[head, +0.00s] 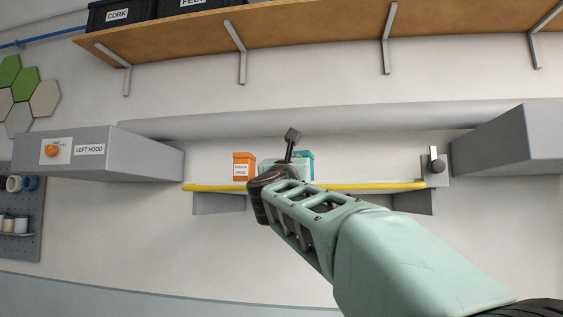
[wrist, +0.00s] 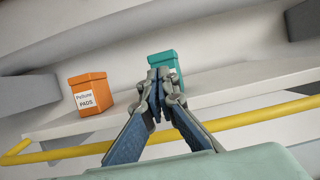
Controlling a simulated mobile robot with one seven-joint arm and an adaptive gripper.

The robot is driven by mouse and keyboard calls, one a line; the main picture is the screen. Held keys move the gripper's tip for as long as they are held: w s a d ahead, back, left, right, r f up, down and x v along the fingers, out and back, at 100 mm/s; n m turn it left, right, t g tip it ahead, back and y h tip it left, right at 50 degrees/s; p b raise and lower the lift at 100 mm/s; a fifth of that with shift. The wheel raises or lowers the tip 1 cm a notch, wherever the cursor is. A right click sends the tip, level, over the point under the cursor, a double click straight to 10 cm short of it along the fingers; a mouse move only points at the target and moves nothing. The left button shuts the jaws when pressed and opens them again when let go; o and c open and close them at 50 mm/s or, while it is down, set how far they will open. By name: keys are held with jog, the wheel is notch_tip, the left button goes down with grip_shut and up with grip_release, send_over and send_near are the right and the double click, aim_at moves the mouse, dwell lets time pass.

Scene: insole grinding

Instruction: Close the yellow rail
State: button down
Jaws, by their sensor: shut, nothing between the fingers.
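The yellow rail (head: 365,186) runs nearly level along the front of a pale wall shelf, and my arm hides its middle. Its right end meets or nearly meets a grey plate with a dark knob (head: 436,166); I cannot tell whether it is latched. In the wrist view the rail (wrist: 255,117) passes on both sides of my gripper and bends at the far left. My gripper (wrist: 158,78) is shut and empty, its tips in front of the teal box (wrist: 166,62). Contact with the rail is not clear. The fingers are not clear in the head view.
An orange box labelled PADS (head: 244,167) stands on the shelf, left of the teal box (head: 305,164). Grey hoods flank the shelf, the left hood (head: 120,153) and the right hood (head: 510,142). A wooden shelf (head: 330,27) with black bins hangs above.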

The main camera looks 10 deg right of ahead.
jog(key=shift+r, duration=0.1)
notch_tip(320, 180, up, 10)
dwell(0.9)
